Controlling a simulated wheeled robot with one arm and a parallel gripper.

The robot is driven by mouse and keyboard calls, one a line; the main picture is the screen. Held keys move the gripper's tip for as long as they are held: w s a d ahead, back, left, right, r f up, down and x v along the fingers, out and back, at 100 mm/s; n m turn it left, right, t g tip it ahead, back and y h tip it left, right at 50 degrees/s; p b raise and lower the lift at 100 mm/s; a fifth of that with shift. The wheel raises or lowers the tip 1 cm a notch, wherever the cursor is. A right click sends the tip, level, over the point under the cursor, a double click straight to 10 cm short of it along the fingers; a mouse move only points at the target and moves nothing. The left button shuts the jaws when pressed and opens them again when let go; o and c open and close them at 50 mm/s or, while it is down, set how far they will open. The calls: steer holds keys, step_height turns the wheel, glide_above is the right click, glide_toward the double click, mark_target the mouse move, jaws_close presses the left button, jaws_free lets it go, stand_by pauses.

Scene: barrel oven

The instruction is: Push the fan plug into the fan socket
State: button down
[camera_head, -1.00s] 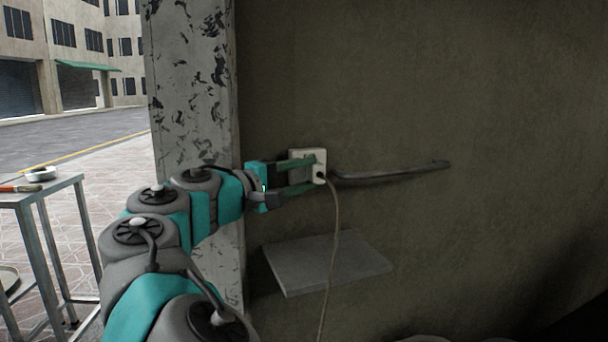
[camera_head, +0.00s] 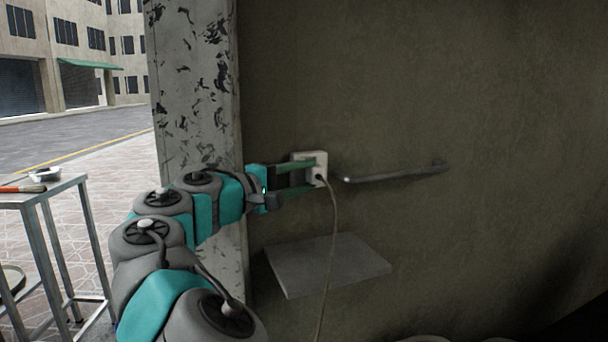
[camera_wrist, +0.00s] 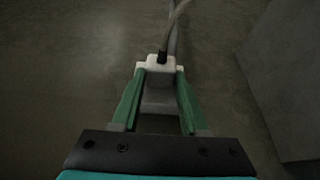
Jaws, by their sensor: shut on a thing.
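The fan plug (camera_wrist: 160,68) is a small white block with a black cord sleeve, held between the tips of my gripper's green fingers in the wrist view. In the head view the plug (camera_head: 320,174) is at the front of the pale fan socket (camera_head: 310,157) on the wall. The plug looks right against the socket, but the fingers and plug hide the contact, so I cannot tell how deep it sits. My gripper (camera_head: 314,177) is shut on the plug, reaching in from the left; its fingertips also show in the wrist view (camera_wrist: 159,76).
The plug's cord (camera_head: 334,230) hangs down past a grey wall shelf (camera_head: 325,262) below the socket. A grey bar (camera_head: 395,174) sticks out along the wall just right of the socket. A pillar (camera_head: 195,90) and a metal table (camera_head: 45,193) stand at left.

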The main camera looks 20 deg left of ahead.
steer(key=shift+w+a+r, duration=0.15)
steer(key=shift+a+r, duration=0.05)
steer(key=shift+r, duration=0.3)
steer(key=c, duration=0.6)
jaws_free()
steer(key=shift+r, duration=0.1)
steer(key=shift+o, duration=1.3)
steer(key=shift+w+d+p, duration=0.1)
steer(key=shift+w+p, duration=0.05)
steer(key=shift+p, duration=0.15)
